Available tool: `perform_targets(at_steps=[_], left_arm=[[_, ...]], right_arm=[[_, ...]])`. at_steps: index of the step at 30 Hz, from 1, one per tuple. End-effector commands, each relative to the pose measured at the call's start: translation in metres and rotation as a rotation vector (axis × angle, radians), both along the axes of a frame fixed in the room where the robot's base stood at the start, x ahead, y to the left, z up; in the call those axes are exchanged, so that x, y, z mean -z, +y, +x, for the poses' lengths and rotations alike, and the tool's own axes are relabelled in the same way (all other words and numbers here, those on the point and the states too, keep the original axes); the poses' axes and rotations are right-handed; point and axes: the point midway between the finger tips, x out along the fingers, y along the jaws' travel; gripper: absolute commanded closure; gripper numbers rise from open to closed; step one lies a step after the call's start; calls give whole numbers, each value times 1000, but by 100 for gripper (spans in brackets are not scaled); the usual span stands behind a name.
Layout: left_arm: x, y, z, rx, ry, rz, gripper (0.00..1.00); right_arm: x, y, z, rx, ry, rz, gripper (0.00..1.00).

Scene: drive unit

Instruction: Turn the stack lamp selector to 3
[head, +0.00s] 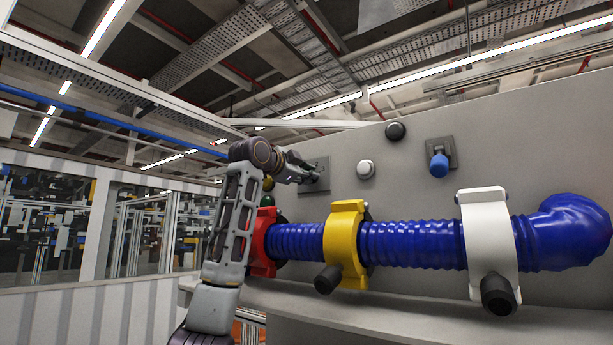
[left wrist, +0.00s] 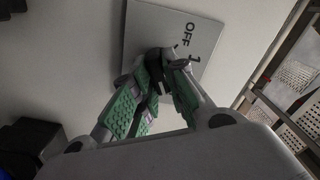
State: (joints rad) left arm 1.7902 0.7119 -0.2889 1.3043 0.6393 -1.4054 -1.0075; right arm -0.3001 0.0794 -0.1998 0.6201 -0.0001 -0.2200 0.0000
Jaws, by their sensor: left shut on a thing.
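The selector is a dark knob (left wrist: 157,57) on a square grey plate (left wrist: 146,24) marked "OFF" and "1" in the left wrist view; other marks are hidden behind my fingers. In the head view its plate (head: 320,184) is on the grey panel, left of the white button. My left gripper (head: 302,169) reaches the plate from the left, and its wrist hides most of the knob. In the left wrist view the green-padded fingers of my left gripper (left wrist: 160,78) are closed around the knob. The knob's exact pointing direction cannot be told. My right gripper is out of view.
The grey panel also carries a white button (head: 366,169), a black button (head: 396,131) and a blue knob (head: 439,165) on a plate. Below, a ribbed blue hose (head: 415,244) runs through red (head: 262,245), yellow (head: 343,240) and white (head: 487,235) clamps with dark handles sticking out.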

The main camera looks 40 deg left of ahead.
Motion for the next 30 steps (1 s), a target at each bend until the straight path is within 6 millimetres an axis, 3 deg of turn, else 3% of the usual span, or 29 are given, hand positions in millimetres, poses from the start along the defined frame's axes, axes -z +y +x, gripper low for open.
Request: perform_targets(at_steps=[2,3,8,20,30], left_arm=[[2,-1,1,2,5,1,100],[2,-1,1,2,5,1,83],[1,-1,1,1,4,1,64],[0,0,-1,0,1,0,64],[0,-3,-24,-1,0,0,64]], right_arm=[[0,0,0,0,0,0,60],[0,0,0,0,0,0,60],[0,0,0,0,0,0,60],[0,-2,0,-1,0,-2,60],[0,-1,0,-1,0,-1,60]])
